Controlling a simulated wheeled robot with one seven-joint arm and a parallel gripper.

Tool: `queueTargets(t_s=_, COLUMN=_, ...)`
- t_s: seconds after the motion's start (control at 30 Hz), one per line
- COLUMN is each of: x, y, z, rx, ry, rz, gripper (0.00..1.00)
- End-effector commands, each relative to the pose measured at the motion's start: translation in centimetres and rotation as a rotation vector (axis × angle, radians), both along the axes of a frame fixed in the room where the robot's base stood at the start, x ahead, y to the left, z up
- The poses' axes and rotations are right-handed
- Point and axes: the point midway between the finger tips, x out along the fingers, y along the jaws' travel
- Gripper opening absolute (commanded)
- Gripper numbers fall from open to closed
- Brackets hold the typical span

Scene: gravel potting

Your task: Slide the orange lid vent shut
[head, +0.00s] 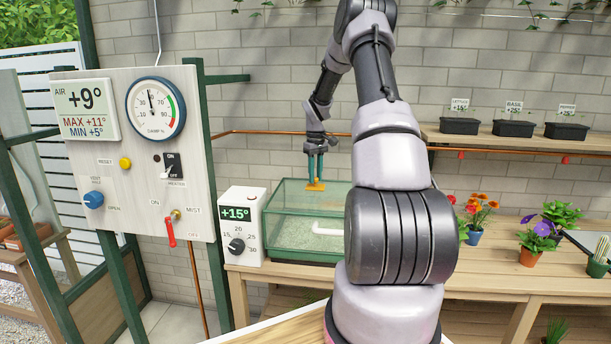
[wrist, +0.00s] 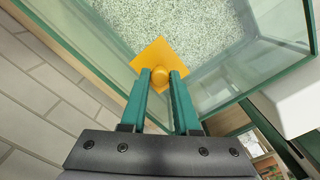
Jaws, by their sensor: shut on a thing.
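The orange lid vent (head: 316,187) is a small flat plate with a round knob, on top of the glass propagator (head: 290,231) at its left part. In the wrist view the orange plate (wrist: 158,58) shows with its knob between the teal fingertips. My gripper (head: 316,178) reaches down from above and is shut on the knob of the vent. The wrist view shows the gripper (wrist: 161,76) with its fingers on either side of the knob. Whether an opening lies under the plate is hidden.
A white thermostat box (head: 240,226) reading +15° stands left of the propagator. The control board (head: 140,150) is further left. Potted flowers (head: 476,215) stand on the bench at right, with black seed trays (head: 459,126) on a shelf. My arm hides the propagator's right part.

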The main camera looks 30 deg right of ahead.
Motion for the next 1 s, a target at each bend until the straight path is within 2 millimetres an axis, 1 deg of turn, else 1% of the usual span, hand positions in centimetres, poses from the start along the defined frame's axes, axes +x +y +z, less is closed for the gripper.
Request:
queueTargets(t_s=0.03, x=-0.2, y=-0.4, z=0.0, rx=-0.002, ry=0.001, rz=-0.001, gripper=0.00)
queueTargets(t_s=0.27, x=-0.3, y=-0.5, z=0.0, rx=-0.004, ry=0.002, rz=-0.002, gripper=0.00)
queueTargets(t_s=0.3, x=-0.3, y=-0.5, z=0.0, rx=-0.004, ry=0.002, rz=-0.003, gripper=0.37)
queueTargets(t_s=0.37, x=-0.3, y=-0.5, z=0.0, rx=-0.004, ry=0.002, rz=-0.003, gripper=0.59)
queueTargets(t_s=0.67, x=-0.2, y=-0.4, z=0.0, rx=-0.002, ry=0.002, rz=-0.001, gripper=0.59)
queueTargets(t_s=0.77, x=-0.2, y=-0.3, z=0.5, rx=-0.002, ry=0.001, rz=-0.001, gripper=0.59)
queueTargets(t_s=0.87, x=-0.1, y=-0.4, z=1.9, rx=-0.004, ry=-0.003, rz=0.000, gripper=0.59)
queueTargets(t_s=1.0, x=-0.1, y=-0.4, z=4.8, rx=-0.005, ry=-0.003, rz=-0.001, gripper=0.59)
